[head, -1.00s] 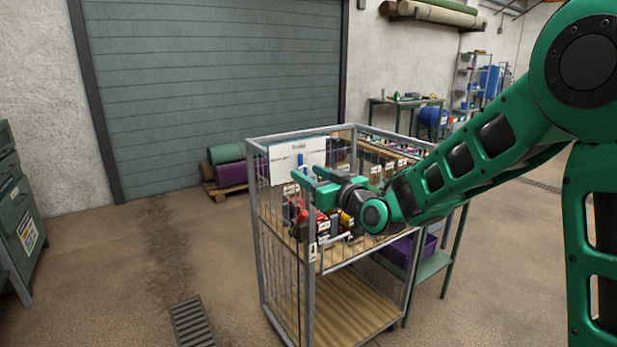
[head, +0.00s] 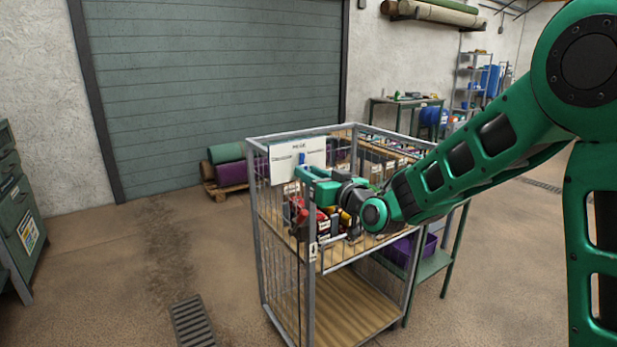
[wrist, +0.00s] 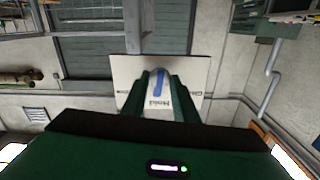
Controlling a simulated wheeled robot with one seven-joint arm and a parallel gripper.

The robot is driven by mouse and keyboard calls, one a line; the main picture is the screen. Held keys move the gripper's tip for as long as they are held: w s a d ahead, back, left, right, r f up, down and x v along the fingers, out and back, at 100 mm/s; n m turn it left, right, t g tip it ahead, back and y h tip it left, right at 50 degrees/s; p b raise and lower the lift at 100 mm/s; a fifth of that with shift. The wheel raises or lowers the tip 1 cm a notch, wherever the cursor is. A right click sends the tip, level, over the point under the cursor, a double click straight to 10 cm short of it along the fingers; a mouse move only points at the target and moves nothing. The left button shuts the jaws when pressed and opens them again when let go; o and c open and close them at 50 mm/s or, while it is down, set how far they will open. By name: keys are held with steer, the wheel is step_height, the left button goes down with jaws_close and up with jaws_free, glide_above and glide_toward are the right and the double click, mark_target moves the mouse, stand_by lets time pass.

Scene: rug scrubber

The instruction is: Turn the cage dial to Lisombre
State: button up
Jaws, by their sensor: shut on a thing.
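The cage dial has a blue pointer (head: 302,158) on a white board (head: 318,152) at the top of the wire cage trolley. The pointer stands close to upright in the head view. Small labels lie on either side of it and above it, too small to read surely. In the wrist view the blue pointer (wrist: 158,84) and a white part with lettering show between the two green fingers of my gripper (wrist: 160,93). My gripper (head: 303,174) is shut on the dial, in front of the board; its fingers hide the dial's sides.
The cage trolley (head: 309,290) has metal posts and mesh around my gripper. Red and yellow goods (head: 325,219) lie on its upper shelf, below my wrist. A green table stands to the right.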

steer(key=shift+d+f+m, duration=0.1)
steer(key=shift+m, duration=2)
steer(key=shift+d+f+m, duration=0.1)
steer(key=shift+m, duration=2)
steer(key=o, duration=1)
steer(key=shift+r, duration=0.1)
steer(key=v, duration=1)
steer(key=shift+s+d, duration=0.25)
